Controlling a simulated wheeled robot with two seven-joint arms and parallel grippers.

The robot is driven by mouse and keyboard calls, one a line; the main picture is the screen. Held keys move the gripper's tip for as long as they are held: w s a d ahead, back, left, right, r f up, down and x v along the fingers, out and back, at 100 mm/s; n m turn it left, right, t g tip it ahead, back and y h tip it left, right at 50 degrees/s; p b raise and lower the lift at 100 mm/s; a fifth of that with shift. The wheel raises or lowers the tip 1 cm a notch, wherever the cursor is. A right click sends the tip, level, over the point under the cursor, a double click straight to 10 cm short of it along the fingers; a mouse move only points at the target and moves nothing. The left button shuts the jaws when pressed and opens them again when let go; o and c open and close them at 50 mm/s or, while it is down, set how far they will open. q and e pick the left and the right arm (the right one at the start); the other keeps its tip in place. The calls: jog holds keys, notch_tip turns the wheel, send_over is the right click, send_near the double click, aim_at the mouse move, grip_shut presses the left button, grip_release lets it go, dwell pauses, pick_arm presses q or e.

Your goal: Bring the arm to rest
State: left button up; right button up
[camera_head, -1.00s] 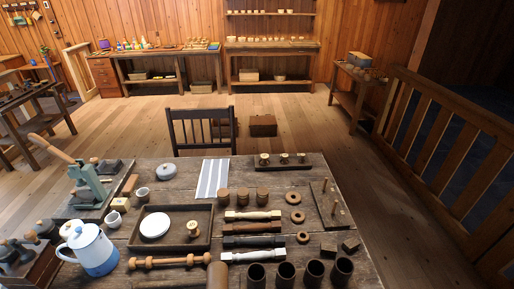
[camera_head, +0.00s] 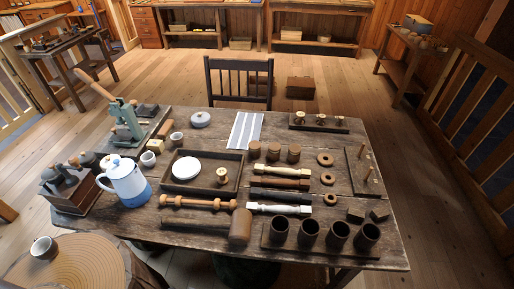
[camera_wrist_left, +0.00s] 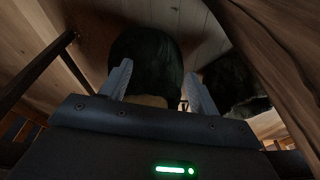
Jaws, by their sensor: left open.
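My left gripper (camera_wrist_left: 160,88) shows only in the left wrist view. Its two grey fingers stand apart and nothing is held between them. A dark rounded object (camera_wrist_left: 146,55) lies beyond the fingertips, and a second dark shape (camera_wrist_left: 238,85) lies to the right; I cannot tell what they are. Neither arm shows in the head view, and my right gripper is in no view.
The wooden table (camera_head: 392,250) is crowded with spools (camera_head: 280,208), dark cups (camera_head: 309,232), a tray (camera_head: 236,161), a mallet (camera_head: 240,227) and a white-and-blue pot (camera_head: 126,181). A round wooden top (camera_head: 80,268) with a cup (camera_head: 44,248) stands front left. A chair (camera_head: 240,80) stands behind.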

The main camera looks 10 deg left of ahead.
pick_arm(q)
jog(key=s+a+f+b, duration=0.1)
jog(key=s+f+b, duration=0.1)
jog(key=s+f, duration=0.7)
jog(key=s+a+f+g+b, duration=0.1)
jog(key=s+a+f+b, duration=0.1)
jog(key=s+f, duration=0.7)
notch_tip(320, 180, down, 8)
jog(key=shift+r+g+b, duration=0.2)
jog(key=shift+g+b, duration=0.1)
jog(key=shift+b, duration=0.15)
